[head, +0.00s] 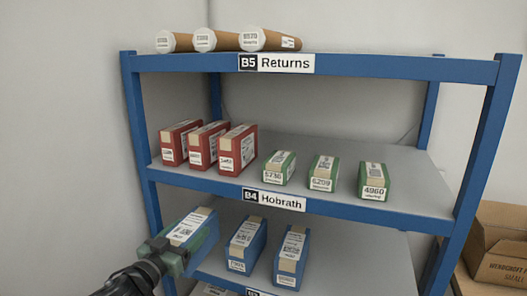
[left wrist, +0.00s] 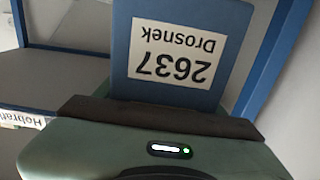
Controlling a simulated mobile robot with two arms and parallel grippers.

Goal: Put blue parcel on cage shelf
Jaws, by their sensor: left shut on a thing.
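The blue parcel (head: 192,227) is held by my left gripper (head: 168,254) at the lower left of the head view, in front of the shelf unit's left post. In the left wrist view the blue parcel (left wrist: 150,85) shows a white label reading 2637 Drosnek, upside down. My left gripper (left wrist: 160,125) is shut on it. The blue shelf unit (head: 310,196) has a board marked B5 Returns on top and one marked B4 Hobrath below. Two more blue parcels, one at the left (head: 245,245) and one at the right (head: 291,258), stand on the lower board. My right gripper is not in view.
Three cardboard tubes (head: 228,40) lie on the top board. Three red parcels (head: 209,147) and three green parcels (head: 322,173) stand on the B4 board. The lower board is clear right of the blue parcels. An open cardboard box (head: 500,240) stands at the right.

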